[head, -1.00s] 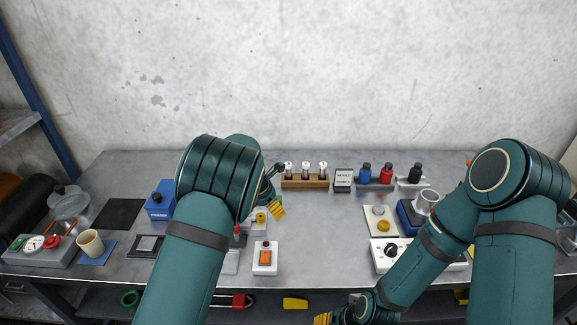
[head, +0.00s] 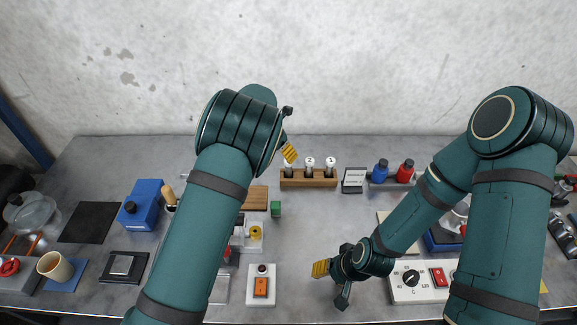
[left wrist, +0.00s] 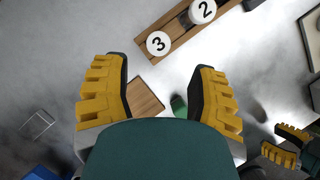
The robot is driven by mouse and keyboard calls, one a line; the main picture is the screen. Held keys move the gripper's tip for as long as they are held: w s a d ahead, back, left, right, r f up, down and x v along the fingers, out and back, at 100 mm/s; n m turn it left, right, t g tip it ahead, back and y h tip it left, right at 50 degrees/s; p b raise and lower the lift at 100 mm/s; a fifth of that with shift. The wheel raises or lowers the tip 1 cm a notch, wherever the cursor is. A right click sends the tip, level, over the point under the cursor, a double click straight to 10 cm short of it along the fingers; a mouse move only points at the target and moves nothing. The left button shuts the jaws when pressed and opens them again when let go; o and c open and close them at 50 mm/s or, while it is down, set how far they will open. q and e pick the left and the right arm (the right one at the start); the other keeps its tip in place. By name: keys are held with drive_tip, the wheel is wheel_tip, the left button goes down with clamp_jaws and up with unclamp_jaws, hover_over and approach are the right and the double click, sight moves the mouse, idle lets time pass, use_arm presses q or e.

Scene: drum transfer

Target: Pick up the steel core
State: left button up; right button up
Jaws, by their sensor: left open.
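I cannot pick out the steel core for certain. A grey square metal piece (head: 121,265) lies on a black tray at the left, but I cannot tell whether it is the core. My left gripper (head: 289,135) is raised in front of the numbered vial rack (head: 309,183). In the left wrist view its yellow-padded fingers (left wrist: 160,78) are wide apart with nothing between them; the rack also shows there (left wrist: 180,35). My right gripper (head: 332,284) hangs over the front middle of the table, fingers apart and empty. My left arm hides part of the table.
A small green block (head: 276,209) and a wooden block (head: 257,198) stand below the left gripper. A blue box (head: 143,206) and a beige cup (head: 55,267) are at the left. The middle table is partly clear.

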sight(290, 168)
use_arm(q)
drive_tip(key=x, duration=0.6)
drive_tip(key=shift+a+x, duration=0.1)
drive_tip(key=shift+x, duration=1.25)
drive_tip(key=shift+a+x, duration=0.15)
drive_tip(key=shift+x, duration=1.2)
drive_tip(key=shift+s, duration=0.1)
clamp_jaws()
